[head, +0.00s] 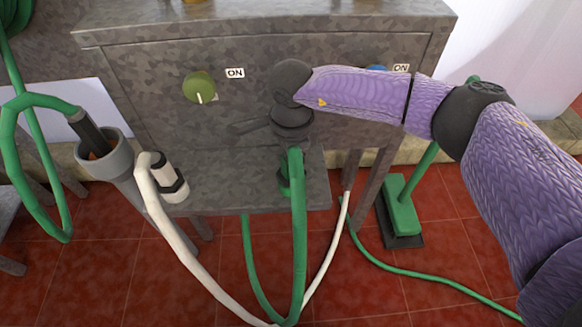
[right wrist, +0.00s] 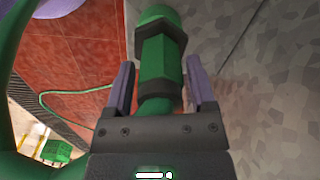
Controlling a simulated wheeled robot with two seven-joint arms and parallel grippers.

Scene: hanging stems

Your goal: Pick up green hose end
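The green hose end (right wrist: 160,62), a green fitting with darker ribbed collars, lies between the two fingers of my right gripper (right wrist: 160,80) in the right wrist view. A finger stands close on each side of it, and the gripper looks open around it. In the head view my right gripper (head: 292,122) points down in front of the grey cabinet. The green hose (head: 297,225) runs up to just below it, and the gripper's own wrist hides its fingers there. My left gripper is in neither view.
The grey cabinet (head: 150,75) has a green knob (head: 199,87). A grey cup (head: 104,160) holds a dark nozzle at left. A white hose (head: 180,240) hangs near the shelf (head: 235,185). A green broom (head: 400,210) stands at right on the red tiles.

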